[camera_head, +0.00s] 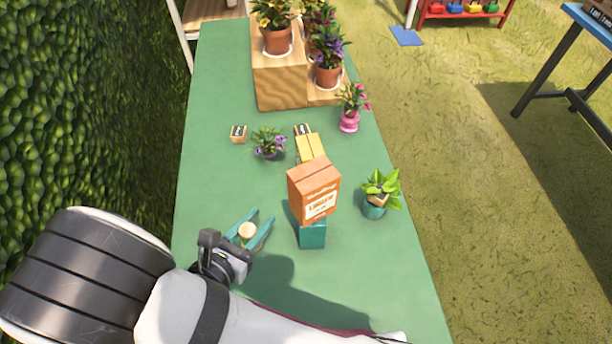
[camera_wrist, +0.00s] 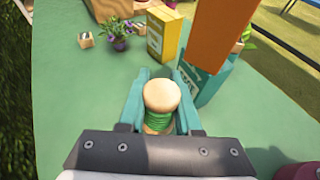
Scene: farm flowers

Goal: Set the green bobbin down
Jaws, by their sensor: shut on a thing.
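The green bobbin (camera_wrist: 158,122) has green thread wound below a pale round wooden top. In the wrist view it sits between the two teal fingers of my gripper (camera_wrist: 159,103), which is shut on it. In the head view only the pale top of the bobbin (camera_head: 247,230) shows between the fingers of my gripper (camera_head: 250,228), over the green table (camera_head: 215,180). The bobbin looks upright. Its lower end is hidden, so I cannot tell whether it touches the table.
An orange box (camera_head: 314,190) rests on a teal box (camera_head: 312,236) just right of my gripper. A yellow box (camera_head: 311,147), a purple-flowered plant (camera_head: 268,143) and a small wooden block (camera_head: 238,133) stand farther back. A potted plant (camera_head: 375,207) stands at right. The table's left side is clear.

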